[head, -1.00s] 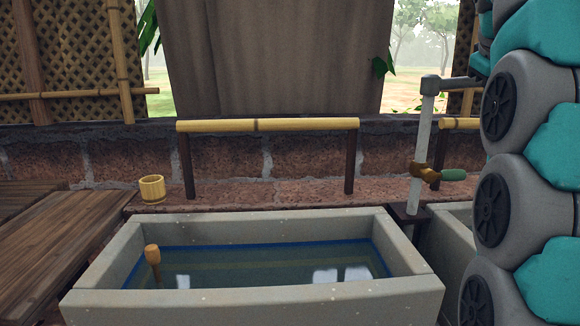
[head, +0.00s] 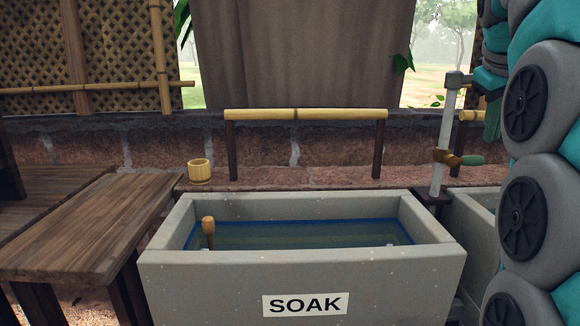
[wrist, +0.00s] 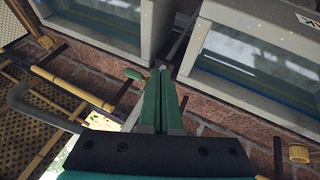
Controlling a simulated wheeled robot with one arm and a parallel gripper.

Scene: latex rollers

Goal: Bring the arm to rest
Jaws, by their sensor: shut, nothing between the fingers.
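My gripper (wrist: 163,72) shows in the wrist view with its two long green fingers side by side, shut and empty. It points past the standpipe between two tanks and touches nothing that I can see. My arm, teal and grey, fills the right edge of the head view. The soak tank (head: 300,280) is a grey stone trough with a SOAK label, holding water. It also shows at the top right of the wrist view (wrist: 255,45).
The standpipe (head: 445,130) with its green-handled tap stands close to my arm, beside a second tank (head: 478,225). A wooden bench (head: 85,220) is at left. A wooden cup (head: 200,172) and a bamboo rail (head: 300,114) are behind the tank. A wooden handle (head: 208,232) stands in the water.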

